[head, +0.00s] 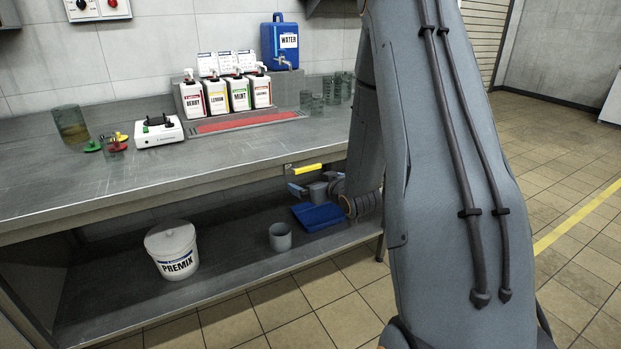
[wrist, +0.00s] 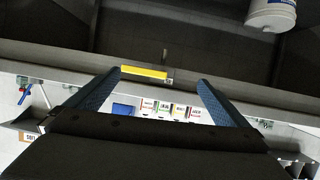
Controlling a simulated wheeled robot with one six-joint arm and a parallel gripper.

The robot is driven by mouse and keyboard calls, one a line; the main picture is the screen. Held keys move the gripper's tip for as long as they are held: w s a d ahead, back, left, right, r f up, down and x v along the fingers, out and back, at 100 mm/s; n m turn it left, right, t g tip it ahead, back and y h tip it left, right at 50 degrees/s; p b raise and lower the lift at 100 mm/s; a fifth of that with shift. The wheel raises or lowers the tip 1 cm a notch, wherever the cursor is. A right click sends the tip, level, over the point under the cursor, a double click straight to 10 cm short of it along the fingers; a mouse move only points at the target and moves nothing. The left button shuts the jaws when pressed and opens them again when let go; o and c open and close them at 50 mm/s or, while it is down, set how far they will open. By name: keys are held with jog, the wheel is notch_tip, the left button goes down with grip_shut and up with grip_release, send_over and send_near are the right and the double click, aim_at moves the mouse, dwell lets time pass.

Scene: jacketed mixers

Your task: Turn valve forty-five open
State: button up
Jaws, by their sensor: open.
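A yellow bar-like handle (head: 307,169) lies level at the front edge of the bench; it also shows in the wrist view (wrist: 144,72). A small pale tag sits by one end of it, too small to read, so I cannot tell whether this is valve forty-five. My gripper (head: 312,187) is just below and in front of the handle in the head view. In the wrist view my gripper (wrist: 160,76) has its two blue fingers wide apart, with the handle in the gap near the left fingertip. Nothing is held. I cannot tell the remaining distance.
The steel bench (head: 120,185) holds labelled bottles (head: 240,95), a blue water jug (head: 281,45) and a small white device (head: 158,132). On the lower shelf are a PREMIX bucket (head: 172,252), a grey cup (head: 280,237) and a blue item (head: 319,216). My arm hides the bench's right part.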

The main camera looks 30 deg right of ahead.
aim_at(312, 170)
jog(key=w+d+t, duration=0.1)
jog(key=w, duration=0.1)
jog(key=w+d+t+b, duration=0.1)
jog(key=w, duration=0.2)
jog(key=w+d+f+t, duration=0.1)
jog(key=w+t, duration=0.1)
jog(key=w, duration=0.1)
jog(key=shift+w+d+y, duration=0.2)
jog(key=shift+d+y, duration=0.05)
jog(key=shift+y, duration=0.15)
jog(key=shift+c, duration=0.3)
jog(key=c, duration=1.4)
jog(key=shift+r, duration=0.1)
jog(key=shift+c, duration=0.3)
